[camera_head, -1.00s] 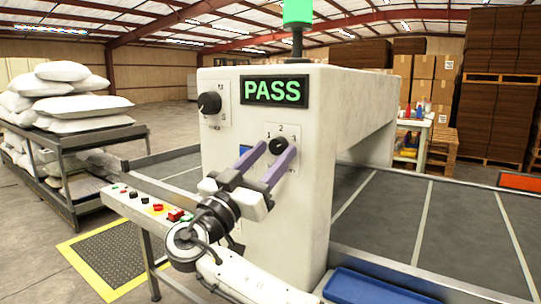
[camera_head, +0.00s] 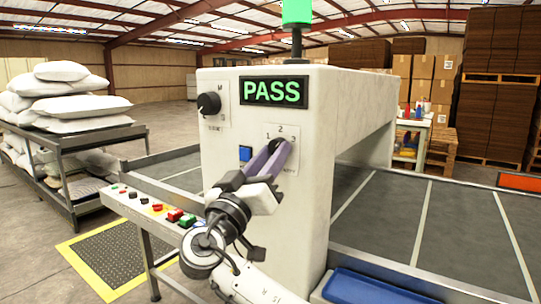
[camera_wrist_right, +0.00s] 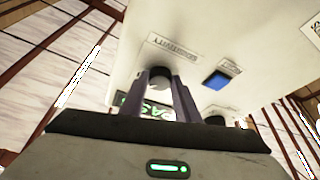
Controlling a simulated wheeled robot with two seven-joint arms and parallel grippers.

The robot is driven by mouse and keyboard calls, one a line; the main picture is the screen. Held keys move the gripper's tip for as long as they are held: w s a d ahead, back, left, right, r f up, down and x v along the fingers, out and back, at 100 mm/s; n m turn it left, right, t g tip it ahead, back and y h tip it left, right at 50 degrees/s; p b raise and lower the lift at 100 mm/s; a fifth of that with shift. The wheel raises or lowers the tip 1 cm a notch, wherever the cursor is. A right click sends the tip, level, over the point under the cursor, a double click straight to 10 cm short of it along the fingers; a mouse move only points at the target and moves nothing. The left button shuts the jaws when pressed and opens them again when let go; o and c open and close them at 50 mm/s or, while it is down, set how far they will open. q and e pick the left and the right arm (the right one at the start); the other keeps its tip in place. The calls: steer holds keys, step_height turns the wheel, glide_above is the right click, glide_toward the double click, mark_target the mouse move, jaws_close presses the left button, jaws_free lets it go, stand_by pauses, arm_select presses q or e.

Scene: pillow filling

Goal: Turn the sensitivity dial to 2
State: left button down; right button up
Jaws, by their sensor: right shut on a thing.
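The sensitivity dial (camera_head: 276,143) is a small dark round knob on the front of the white machine, with the marks 1, 2 and 3 around it. My right gripper (camera_head: 281,149) has its two purple fingers shut on the dial, one on each side. In the right wrist view the dial (camera_wrist_right: 160,75) sits between the fingertips, below a SENSITIVITY label (camera_wrist_right: 173,47). The fingers hide much of the dial, and I cannot read which mark it points to. My left gripper is not in view.
A blue button (camera_head: 245,153) is just left of the dial. A larger black knob (camera_head: 209,103) is at the upper left, beside a green PASS display (camera_head: 273,92). A button panel (camera_head: 150,205) juts out below left. A blue tray (camera_head: 375,288) is at lower right.

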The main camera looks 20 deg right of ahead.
arm_select(q)
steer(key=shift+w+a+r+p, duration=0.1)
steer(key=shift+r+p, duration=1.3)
steer(key=shift+p, duration=0.75)
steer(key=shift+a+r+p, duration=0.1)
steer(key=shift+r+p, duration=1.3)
steer(key=shift+p, duration=0.75)
arm_select(e)
steer(key=shift+s+d+r+n+t+y, duration=0.1)
steer(key=shift+n+t+y, duration=0.15)
steer(key=shift+n+y, duration=1.1)
steer(key=shift+s+d+r+n+t+y, duration=0.1)
steer(key=shift+n+t+y, duration=0.2)
steer(key=shift+n, duration=2.1)
steer(key=shift+s+d+n+t+y, duration=0.1)
steer(key=shift+n+t+y, duration=0.15)
steer(key=shift+n+y, duration=1.05)
steer(key=shift+n+h, duration=0.55)
steer(key=o, duration=1)
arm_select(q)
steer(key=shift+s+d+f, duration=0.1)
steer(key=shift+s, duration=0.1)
arm_select(e)
steer(key=shift+o, duration=0.2)
